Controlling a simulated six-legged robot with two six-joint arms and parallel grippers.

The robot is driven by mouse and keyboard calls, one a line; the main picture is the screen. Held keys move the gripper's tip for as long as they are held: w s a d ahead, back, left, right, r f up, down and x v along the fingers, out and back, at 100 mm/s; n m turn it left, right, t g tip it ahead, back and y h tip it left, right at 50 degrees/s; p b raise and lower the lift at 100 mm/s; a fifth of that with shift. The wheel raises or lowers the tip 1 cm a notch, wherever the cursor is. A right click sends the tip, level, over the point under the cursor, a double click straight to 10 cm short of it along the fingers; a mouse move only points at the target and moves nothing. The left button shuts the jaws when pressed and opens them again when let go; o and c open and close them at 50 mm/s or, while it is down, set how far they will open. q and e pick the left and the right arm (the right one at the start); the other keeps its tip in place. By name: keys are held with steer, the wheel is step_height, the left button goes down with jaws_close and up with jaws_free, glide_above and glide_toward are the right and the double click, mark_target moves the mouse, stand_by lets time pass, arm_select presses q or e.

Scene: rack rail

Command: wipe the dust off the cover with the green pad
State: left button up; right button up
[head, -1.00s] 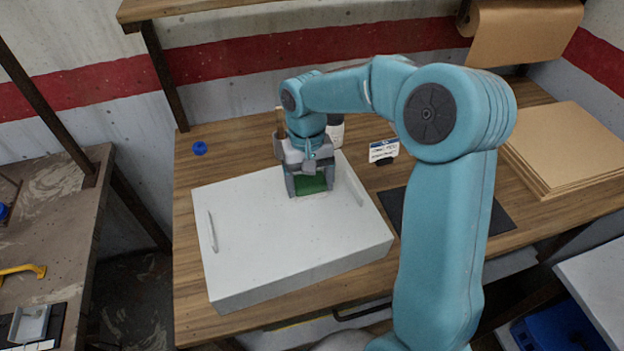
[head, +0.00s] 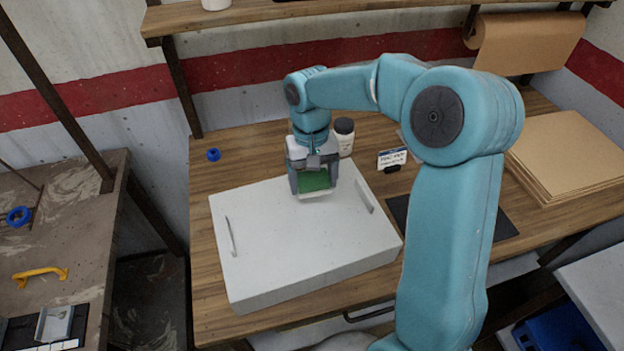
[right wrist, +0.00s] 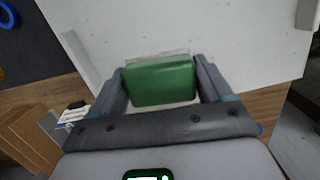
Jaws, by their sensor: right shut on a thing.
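The cover (head: 300,250) is a pale grey-white slab with two bar handles, lying on the wooden bench. Faint specks show on its top. My right gripper (head: 314,192) is over the cover's back part, pointing down and shut on the green pad (head: 315,181). The green pad also shows in the right wrist view (right wrist: 160,82), between the two fingers, with a pale layer along its edge. I cannot tell whether the pad touches the cover. My left gripper is in no view.
A dark-lidded white bottle (head: 344,136) stands just behind the cover. A small label card (head: 392,158) and a dark mat (head: 490,215) are to the right. Brown sheets (head: 570,155) are stacked at far right.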

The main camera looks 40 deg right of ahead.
steer(key=shift+r+p, duration=0.3)
steer(key=shift+r, duration=0.4)
step_height(320, 180, up, 2)
steer(key=shift+s+r+p, duration=0.1)
steer(key=shift+s+p, duration=0.05)
steer(key=shift+p, duration=0.65)
steer(key=shift+w, duration=0.2)
